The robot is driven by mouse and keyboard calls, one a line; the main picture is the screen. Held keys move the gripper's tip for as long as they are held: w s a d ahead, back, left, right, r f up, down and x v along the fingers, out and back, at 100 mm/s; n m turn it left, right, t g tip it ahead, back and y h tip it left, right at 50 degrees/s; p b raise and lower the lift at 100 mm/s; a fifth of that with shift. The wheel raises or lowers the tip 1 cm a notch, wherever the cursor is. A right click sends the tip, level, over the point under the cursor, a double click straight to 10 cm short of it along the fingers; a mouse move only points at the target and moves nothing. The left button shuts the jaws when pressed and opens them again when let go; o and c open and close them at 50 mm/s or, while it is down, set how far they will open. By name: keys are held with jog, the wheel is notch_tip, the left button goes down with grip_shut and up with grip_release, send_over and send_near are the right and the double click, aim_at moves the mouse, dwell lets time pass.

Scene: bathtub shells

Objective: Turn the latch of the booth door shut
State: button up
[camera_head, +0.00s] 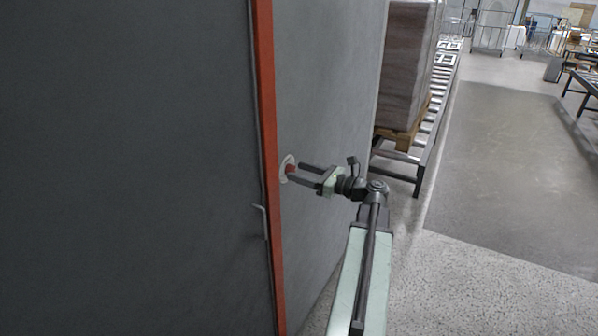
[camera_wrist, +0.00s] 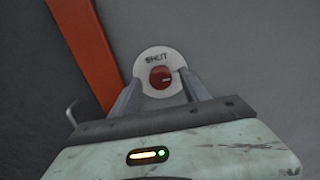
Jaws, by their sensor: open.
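The latch is a round red knob (camera_wrist: 161,77) on a pale plate (camera_wrist: 152,62) marked "SHUT", fixed to the grey wall right of the orange door frame. In the head view the red knob (camera_head: 291,168) shows at my fingertips. My gripper (camera_head: 294,173) is open, its two fingers pointing at the plate, one on each side of the knob in the wrist view (camera_wrist: 163,88). I cannot tell whether the fingers touch the knob. The dark grey booth door (camera_head: 130,170) fills the left of the head view and looks closed against the frame.
The orange frame post (camera_head: 266,130) stands left of my gripper. A bent metal handle (camera_head: 262,222) sticks out at the door's edge. A wrapped pallet load (camera_head: 407,65) stands on a roller conveyor (camera_head: 440,100) behind my arm. The floor at the right (camera_head: 500,200) is clear.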

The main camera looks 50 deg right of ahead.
jog(key=shift+w+a, duration=0.15)
jog(key=shift+w, duration=0.5)
grip_shut()
